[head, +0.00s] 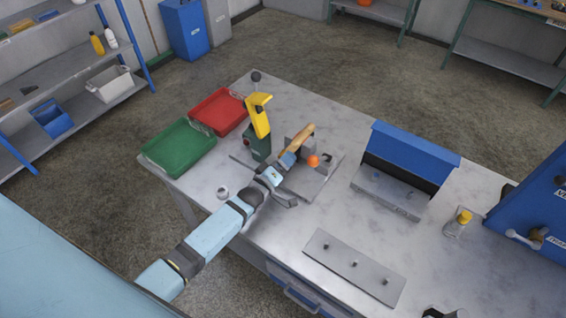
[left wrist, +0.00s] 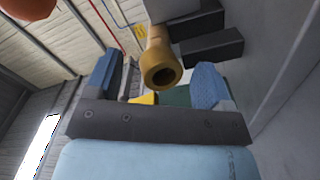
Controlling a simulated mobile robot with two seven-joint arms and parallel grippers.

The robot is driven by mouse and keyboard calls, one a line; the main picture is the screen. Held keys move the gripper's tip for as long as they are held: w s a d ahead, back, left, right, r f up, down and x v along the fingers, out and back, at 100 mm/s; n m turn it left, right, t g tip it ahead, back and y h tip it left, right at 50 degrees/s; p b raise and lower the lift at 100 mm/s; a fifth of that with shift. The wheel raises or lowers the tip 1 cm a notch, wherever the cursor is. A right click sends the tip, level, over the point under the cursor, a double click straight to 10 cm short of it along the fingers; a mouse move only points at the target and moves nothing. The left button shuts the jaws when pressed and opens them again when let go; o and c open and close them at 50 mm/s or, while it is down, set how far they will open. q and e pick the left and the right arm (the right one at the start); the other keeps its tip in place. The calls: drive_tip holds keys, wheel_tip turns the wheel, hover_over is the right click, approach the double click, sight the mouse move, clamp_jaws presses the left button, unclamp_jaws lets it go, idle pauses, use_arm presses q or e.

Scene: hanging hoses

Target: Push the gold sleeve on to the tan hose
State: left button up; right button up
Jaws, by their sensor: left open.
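The tan hose (head: 302,136) shows in the head view as a short tan tube at the grey fixture on the table. In the left wrist view the tan hose (left wrist: 158,36) points toward the camera. A wider, darker gold ring with a dark opening, seemingly the gold sleeve (left wrist: 161,70), is at its near end. I cannot tell how far it sits over the hose. My left gripper (head: 285,164) is open beside the fixture. In the left wrist view its blue fingers stand apart on either side of the sleeve, with visible gaps. My right gripper is not in view.
An orange ball (head: 313,161) is close to my left gripper. A yellow-topped device (head: 259,117) stands just behind it. Green (head: 178,146) and red (head: 218,112) trays lie at the left. A blue-backed block (head: 411,152) and a grey plate (head: 353,268) are to the right.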

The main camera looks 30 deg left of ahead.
use_arm(q)
drive_tip(key=s, duration=0.4)
drive_tip(key=s+a+b, duration=0.1)
drive_tip(key=s, duration=0.3)
drive_tip(key=s+b, duration=0.1)
drive_tip(key=s, duration=0.3)
drive_tip(key=shift+s+a, duration=0.3)
drive_tip(key=shift+a, duration=0.05)
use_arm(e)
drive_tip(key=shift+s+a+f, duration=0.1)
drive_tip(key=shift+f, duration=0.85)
use_arm(q)
drive_tip(key=shift+s+a, duration=0.1)
drive_tip(key=shift+s, duration=0.45)
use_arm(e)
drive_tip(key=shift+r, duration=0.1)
